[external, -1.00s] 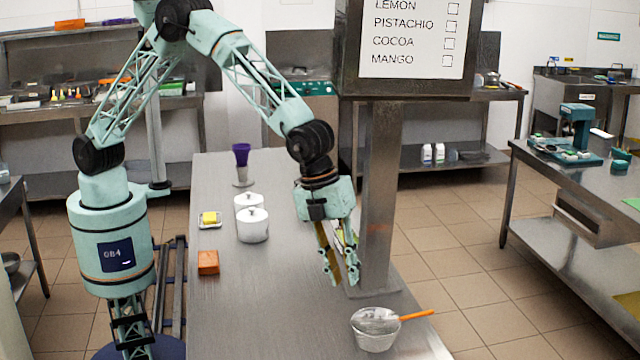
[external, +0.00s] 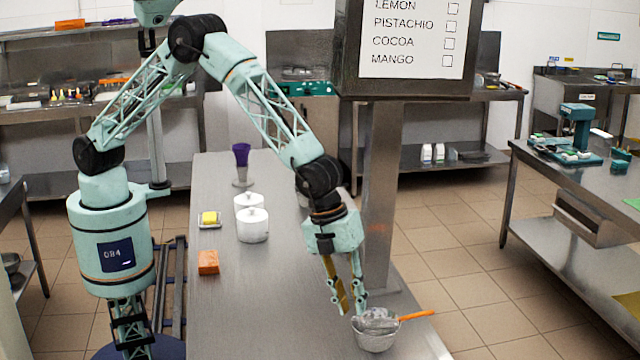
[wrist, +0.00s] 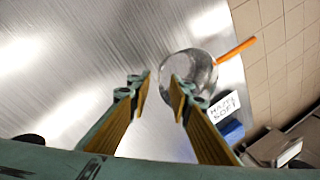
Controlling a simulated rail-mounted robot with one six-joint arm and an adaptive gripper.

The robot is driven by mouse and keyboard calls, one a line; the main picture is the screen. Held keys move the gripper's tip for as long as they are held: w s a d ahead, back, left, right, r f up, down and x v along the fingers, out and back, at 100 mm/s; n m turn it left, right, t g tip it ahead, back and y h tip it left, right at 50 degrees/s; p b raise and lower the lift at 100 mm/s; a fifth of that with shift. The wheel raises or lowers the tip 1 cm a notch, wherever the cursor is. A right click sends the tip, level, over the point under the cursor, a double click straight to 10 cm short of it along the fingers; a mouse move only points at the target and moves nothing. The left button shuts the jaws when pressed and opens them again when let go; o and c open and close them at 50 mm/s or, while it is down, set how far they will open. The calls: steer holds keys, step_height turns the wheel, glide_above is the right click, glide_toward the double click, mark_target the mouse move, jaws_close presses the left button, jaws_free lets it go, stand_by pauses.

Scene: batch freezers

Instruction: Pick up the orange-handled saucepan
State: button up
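The saucepan (external: 376,338) is a small round metallic pan with an orange handle (external: 415,315) pointing right. It stands on the steel table near its front right edge. My gripper (external: 351,312) points down, with its fingertips at or just above the pan's left rim. In the wrist view, my gripper (wrist: 161,82) is open, with a clear gap between the yellow-lined fingers. The pan (wrist: 200,66) lies ahead and to the right there, partly behind the right fingertip. Its orange handle (wrist: 237,50) reaches up to the right. I cannot tell whether a finger touches the rim.
A metal post (external: 380,200) with a flavour sign (external: 415,38) stands just behind my gripper. White lidded pots (external: 252,226), an orange block (external: 208,262) and a yellow item (external: 209,218) sit farther left. The table's middle is clear.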

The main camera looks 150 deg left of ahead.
mark_target(356, 320)
stand_by(0.4)
steer(key=shift+x, duration=2.6)
steer(key=shift+a, duration=0.1)
steer(key=shift+c, duration=0.7)
jaws_close()
